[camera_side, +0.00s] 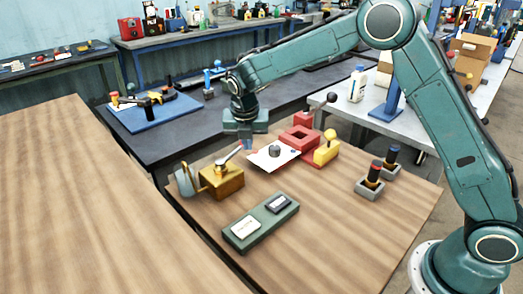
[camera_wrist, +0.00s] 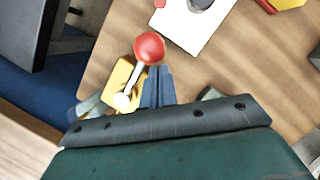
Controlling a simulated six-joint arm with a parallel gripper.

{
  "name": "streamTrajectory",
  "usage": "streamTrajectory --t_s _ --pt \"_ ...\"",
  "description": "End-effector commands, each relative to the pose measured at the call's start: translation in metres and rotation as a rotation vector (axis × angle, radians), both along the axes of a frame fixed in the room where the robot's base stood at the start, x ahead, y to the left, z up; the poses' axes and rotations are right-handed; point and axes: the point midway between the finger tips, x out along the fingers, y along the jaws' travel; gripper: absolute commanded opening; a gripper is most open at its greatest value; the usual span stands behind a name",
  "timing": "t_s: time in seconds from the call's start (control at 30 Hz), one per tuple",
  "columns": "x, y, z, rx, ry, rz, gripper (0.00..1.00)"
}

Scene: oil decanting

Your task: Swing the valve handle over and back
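The valve is a brass-yellow block (camera_side: 222,181) with a grey round end on its left, standing on the wooden board. Its pale lever handle (camera_side: 229,157) slants up to the right toward my gripper (camera_side: 248,145). In the wrist view the handle (camera_wrist: 134,80) ends in a red ball knob (camera_wrist: 149,46), and part of the yellow valve body (camera_wrist: 118,76) shows behind it. My gripper's blue fingers (camera_wrist: 159,70) are together with nothing seen between them. They are just right of the handle in the wrist view; I cannot tell whether they touch it.
A white sheet with a grey knob (camera_side: 274,152) and a red block with a square opening (camera_side: 300,138) lie close to the right of my gripper. A yellow piece (camera_side: 326,149) stands beyond. A green panel (camera_side: 261,221) lies in front.

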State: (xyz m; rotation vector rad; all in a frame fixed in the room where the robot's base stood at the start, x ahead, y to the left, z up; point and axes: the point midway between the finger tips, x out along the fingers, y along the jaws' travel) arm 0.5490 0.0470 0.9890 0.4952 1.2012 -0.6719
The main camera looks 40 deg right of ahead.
Motion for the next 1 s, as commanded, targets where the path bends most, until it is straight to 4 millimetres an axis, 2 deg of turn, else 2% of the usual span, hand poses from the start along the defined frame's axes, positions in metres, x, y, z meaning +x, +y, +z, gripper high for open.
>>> streamTrajectory --t_s 0.27,0.47,0.8,1.0 --pt "-0.013 0.010 0.004 0.000 0.000 0.003 0.00" --pt "-0.035 0.024 0.011 0.001 -0.001 0.003 0.00" --pt "-0.047 0.033 0.069 0.001 -0.003 0.004 0.00" --pt "-0.054 0.037 0.092 0.001 -0.001 0.003 0.00"
